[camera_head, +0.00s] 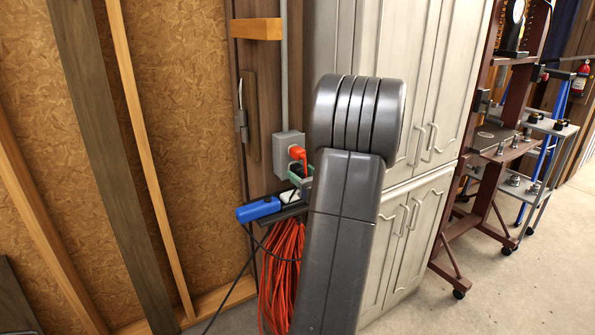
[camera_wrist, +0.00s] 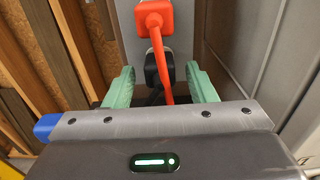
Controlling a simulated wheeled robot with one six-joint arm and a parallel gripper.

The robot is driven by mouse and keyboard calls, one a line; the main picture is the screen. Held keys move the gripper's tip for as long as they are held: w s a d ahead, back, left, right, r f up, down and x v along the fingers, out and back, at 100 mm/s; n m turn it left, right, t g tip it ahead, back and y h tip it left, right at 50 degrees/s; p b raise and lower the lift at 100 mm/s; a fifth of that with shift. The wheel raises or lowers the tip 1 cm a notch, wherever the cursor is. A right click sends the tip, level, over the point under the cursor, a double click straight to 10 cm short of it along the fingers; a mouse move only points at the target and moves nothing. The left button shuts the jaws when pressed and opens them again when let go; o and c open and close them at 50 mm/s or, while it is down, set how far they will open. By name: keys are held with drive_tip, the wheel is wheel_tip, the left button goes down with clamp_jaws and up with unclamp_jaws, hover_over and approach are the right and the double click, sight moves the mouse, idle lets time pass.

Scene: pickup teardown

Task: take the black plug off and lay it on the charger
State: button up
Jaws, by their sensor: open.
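The black plug (camera_wrist: 151,70) sits at the wall outlet box (camera_head: 288,143), just below an orange plug (camera_wrist: 154,18). My gripper (camera_wrist: 158,72) is open, with its pale green fingers on either side of the black plug. A gap shows between the plug and each finger. In the head view my gripper (camera_head: 300,173) is at the box's lower edge, and the black plug cannot be made out clearly there. A blue-ended box (camera_head: 258,208), which looks like the charger, is below and left of my gripper. Its blue end (camera_wrist: 47,126) also shows in the wrist view, the rest hidden.
The orange plug's cord (camera_wrist: 165,75) hangs down past the black plug between my fingers. A coil of orange cord (camera_head: 281,260) hangs below the charger. A pale cabinet (camera_head: 405,240) stands close on the right. Bare wall studs (camera_head: 150,170) are on the left.

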sight(301, 173)
drive_tip(key=shift+x, duration=0.75)
idle(1.0)
clamp_jaws()
drive_tip(key=shift+b+v, duration=0.5)
drive_tip(key=shift+v, duration=2.5)
